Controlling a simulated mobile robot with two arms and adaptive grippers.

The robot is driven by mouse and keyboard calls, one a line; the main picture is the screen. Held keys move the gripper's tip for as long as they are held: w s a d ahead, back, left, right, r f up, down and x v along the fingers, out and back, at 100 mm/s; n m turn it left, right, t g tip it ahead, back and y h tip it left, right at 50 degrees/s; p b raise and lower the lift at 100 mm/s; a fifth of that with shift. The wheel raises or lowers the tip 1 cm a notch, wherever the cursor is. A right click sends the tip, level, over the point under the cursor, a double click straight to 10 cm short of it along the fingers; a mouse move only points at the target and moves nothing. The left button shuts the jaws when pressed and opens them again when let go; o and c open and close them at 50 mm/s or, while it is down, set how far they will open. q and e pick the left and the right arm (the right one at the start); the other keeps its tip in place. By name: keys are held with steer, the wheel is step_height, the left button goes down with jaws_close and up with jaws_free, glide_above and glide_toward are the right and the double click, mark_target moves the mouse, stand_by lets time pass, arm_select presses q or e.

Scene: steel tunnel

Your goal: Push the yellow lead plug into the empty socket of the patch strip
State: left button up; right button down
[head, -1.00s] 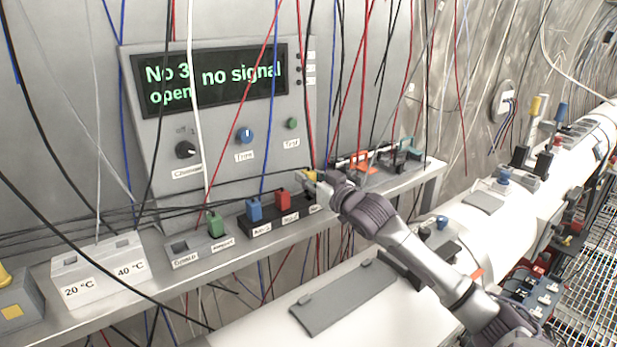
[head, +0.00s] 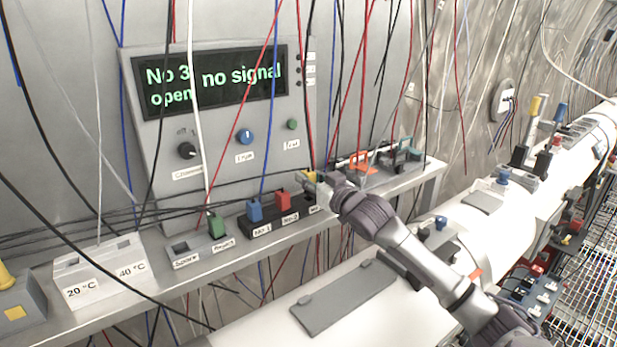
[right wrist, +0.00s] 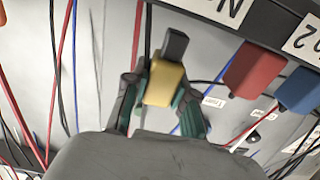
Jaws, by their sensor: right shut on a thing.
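The yellow lead plug (head: 309,177) is between the fingers of my right gripper (head: 318,184), at the right end of the black patch strip (head: 263,235). In the right wrist view my gripper (right wrist: 160,98) is shut on the yellow plug (right wrist: 163,84), one finger on each side. The plug's black tip (right wrist: 174,45) shows uncovered, just beside the strip's edge (right wrist: 205,12). A blue plug (head: 254,211) and a red plug (head: 282,201) stand in the strip. My left gripper is not in view.
A panel display (head: 210,83) reads "No 3 open" and "no signal". A grey block with a green plug (head: 216,226) stands left of the strip. An orange clamp (head: 358,162) is to the right. Many loose wires hang across the shelf.

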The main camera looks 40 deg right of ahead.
steer(key=shift+f+b, duration=0.45)
steer(key=shift+f, duration=1.15)
steer(key=c, duration=0.9)
jaws_free()
steer(key=shift+r, duration=0.1)
steer(key=shift+o, duration=0.2)
steer(key=shift+s, duration=0.55)
steer(key=s+a, duration=0.1)
steer(key=s, duration=1)
steer(key=shift+a, duration=0.15)
